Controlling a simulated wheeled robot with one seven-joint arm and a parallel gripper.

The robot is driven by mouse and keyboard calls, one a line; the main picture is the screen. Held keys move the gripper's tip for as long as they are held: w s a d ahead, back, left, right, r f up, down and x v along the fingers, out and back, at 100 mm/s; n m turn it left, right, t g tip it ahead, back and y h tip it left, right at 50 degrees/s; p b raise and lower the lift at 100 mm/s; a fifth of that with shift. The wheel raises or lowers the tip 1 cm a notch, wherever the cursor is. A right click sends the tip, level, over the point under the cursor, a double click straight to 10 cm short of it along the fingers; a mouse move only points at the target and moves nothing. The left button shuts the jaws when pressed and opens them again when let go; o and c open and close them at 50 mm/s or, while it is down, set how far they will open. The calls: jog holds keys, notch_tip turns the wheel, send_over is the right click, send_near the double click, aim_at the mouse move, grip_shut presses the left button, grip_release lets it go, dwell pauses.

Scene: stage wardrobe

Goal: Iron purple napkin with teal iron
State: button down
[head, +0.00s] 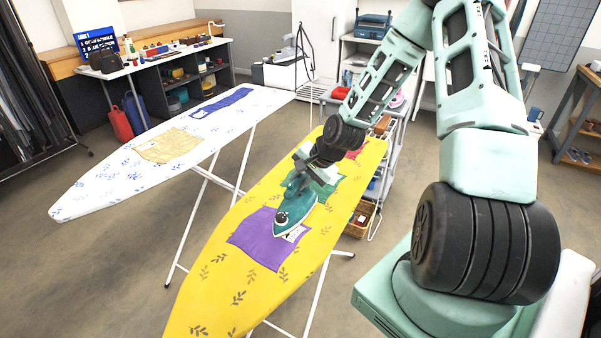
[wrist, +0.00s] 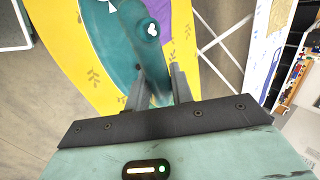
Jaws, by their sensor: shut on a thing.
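The purple napkin (head: 266,238) lies flat on the yellow ironing board (head: 215,285). The teal iron (head: 292,211) is over the napkin's right part, its pointed front toward the near side. Whether its sole touches the cloth cannot be told. My gripper (head: 308,172) is shut on the iron's handle. In the wrist view, my gripper's fingers (wrist: 160,88) close around the handle of the iron (wrist: 112,40), and part of the purple napkin (wrist: 182,22) shows beyond it. The napkin's part under the iron is hidden.
A green cloth (head: 326,191) and a red cloth (head: 355,153) lie farther up the yellow board. A white patterned ironing board (head: 110,185) with a tan cloth (head: 168,146) and a blue cloth (head: 222,105) stands to the left. A shelf cart (head: 395,130) stands behind the yellow board.

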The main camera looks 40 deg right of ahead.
aim_at(300, 195)
jog(key=shift+f+b, duration=3)
jog(key=shift+f, duration=0.2)
jog(key=shift+w+r, duration=0.1)
